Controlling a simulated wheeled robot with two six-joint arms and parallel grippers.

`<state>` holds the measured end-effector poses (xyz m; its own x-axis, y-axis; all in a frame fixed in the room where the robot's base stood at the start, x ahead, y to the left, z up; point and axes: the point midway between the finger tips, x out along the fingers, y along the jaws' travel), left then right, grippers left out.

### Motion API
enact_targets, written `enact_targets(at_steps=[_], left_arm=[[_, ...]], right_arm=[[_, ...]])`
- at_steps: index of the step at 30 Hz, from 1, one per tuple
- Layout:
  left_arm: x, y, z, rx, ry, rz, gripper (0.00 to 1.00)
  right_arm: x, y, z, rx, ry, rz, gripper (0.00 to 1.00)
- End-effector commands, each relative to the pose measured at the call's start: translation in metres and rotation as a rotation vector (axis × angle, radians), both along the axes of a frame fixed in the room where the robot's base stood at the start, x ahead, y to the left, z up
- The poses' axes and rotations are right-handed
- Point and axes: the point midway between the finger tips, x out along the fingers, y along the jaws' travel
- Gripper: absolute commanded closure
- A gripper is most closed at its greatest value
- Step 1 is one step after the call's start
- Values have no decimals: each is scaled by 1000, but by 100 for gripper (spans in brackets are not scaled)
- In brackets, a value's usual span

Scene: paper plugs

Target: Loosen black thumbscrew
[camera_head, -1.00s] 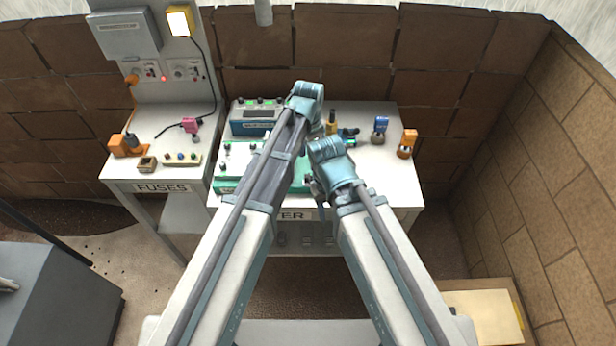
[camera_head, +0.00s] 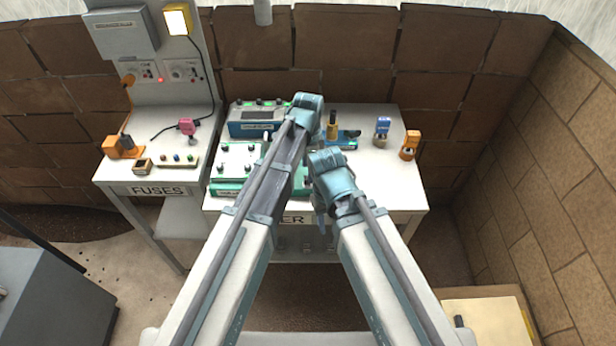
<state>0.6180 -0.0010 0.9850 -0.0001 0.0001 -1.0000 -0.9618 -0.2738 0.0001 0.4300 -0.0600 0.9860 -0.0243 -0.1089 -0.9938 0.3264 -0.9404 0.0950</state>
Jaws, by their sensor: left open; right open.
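A green box (camera_head: 230,187) with a white top stands at the front left of the middle bench. Small dark knobs show on its top, one (camera_head: 222,168) near its left edge; I cannot tell which is the black thumbscrew. My arms cover the box's right part. My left gripper (camera_head: 309,118) is open above the back middle of the bench, its fingers mostly hidden by its wrist. My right gripper (camera_head: 318,196) is open, lower and nearer, by the right end of the green box. Neither visibly holds anything.
A blue-grey instrument (camera_head: 250,129) stands behind the box. A yellow-brown bottle-like item (camera_head: 332,126), a blue-topped item (camera_head: 382,130) and an orange item (camera_head: 410,145) stand on the right. The fuses bench (camera_head: 120,172) adjoins on the left. The bench's front right (camera_head: 395,188) is clear.

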Motion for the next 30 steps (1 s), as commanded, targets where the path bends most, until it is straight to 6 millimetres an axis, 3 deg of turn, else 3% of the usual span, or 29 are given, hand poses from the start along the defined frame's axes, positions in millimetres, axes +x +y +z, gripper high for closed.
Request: enact_targets(at_steps=[30], left_arm=[[0,0,0,0,0,-1458,35]], right_arm=[[0,0,0,0,0,0,50]])
